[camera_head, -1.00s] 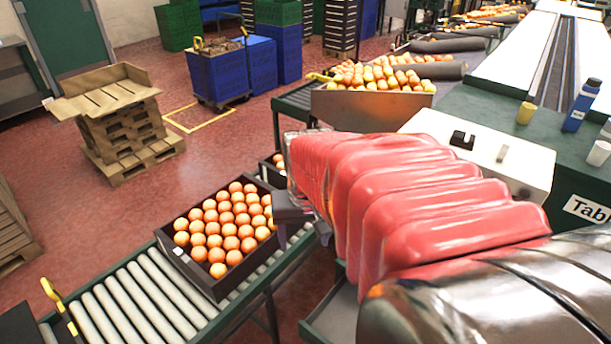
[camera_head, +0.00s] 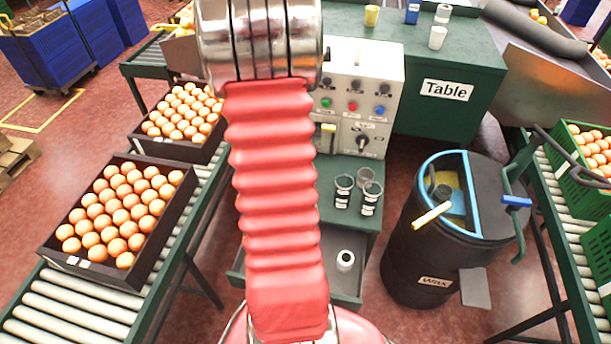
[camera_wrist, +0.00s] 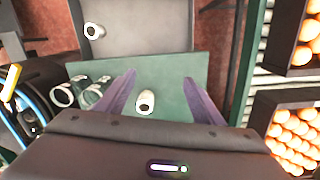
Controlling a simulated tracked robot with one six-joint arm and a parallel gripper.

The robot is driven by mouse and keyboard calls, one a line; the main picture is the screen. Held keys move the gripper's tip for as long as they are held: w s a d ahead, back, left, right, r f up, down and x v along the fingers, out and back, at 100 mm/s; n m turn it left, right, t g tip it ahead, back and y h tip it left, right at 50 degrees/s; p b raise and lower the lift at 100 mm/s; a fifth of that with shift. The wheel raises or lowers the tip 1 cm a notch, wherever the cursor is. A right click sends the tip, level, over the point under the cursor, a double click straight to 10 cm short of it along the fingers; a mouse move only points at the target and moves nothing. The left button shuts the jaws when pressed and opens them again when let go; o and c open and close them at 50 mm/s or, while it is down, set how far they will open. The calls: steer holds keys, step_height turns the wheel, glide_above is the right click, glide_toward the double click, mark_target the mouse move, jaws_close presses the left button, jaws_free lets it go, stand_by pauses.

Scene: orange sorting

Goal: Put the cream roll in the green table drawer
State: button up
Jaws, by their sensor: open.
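A cream-white roll with a dark core (camera_wrist: 146,102) stands on the green table top (camera_wrist: 178,72), seen in the wrist view between the fingers of my gripper (camera_wrist: 160,80). The gripper is open, its purple fingers apart, with nothing held. How high it is above the roll I cannot tell. The drawer (camera_wrist: 150,25) is pulled out beyond the table edge, and another whitish roll (camera_wrist: 95,31) lies inside. In the head view the open drawer (camera_head: 318,262) and its roll (camera_head: 345,260) show right of my red arm, which hides my gripper and the table roll.
Several dark-and-clear cups (camera_head: 370,197) stand beside the roll on the table. A white control box (camera_head: 360,95) is behind them. A black wax drum (camera_head: 440,220) stands to the right. Crates of oranges (camera_head: 118,212) sit on the roller conveyor (camera_head: 75,300) at the left.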

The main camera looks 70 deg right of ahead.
steer(key=s+d+f+m, duration=0.2)
steer(key=d+f+m, duration=0.1)
steer(key=d+m, duration=0.3)
steer(key=s+d+f+m, duration=0.2)
steer(key=d+f+m, duration=0.1)
steer(key=d+m, duration=0.4)
steer(key=shift+s+d+f+h, duration=0.2)
steer(key=shift+s+d+h, duration=0.1)
steer(key=shift+d, duration=0.4)
steer(key=shift+f, duration=0.1)
step_height(320, 180, down, 8)
steer(key=shift+f, duration=0.25)
steer(key=shift+w, duration=0.1)
steer(key=shift+w+f, duration=0.15)
steer(key=shift+f, duration=2.4)
steer(key=shift+c, duration=0.2)
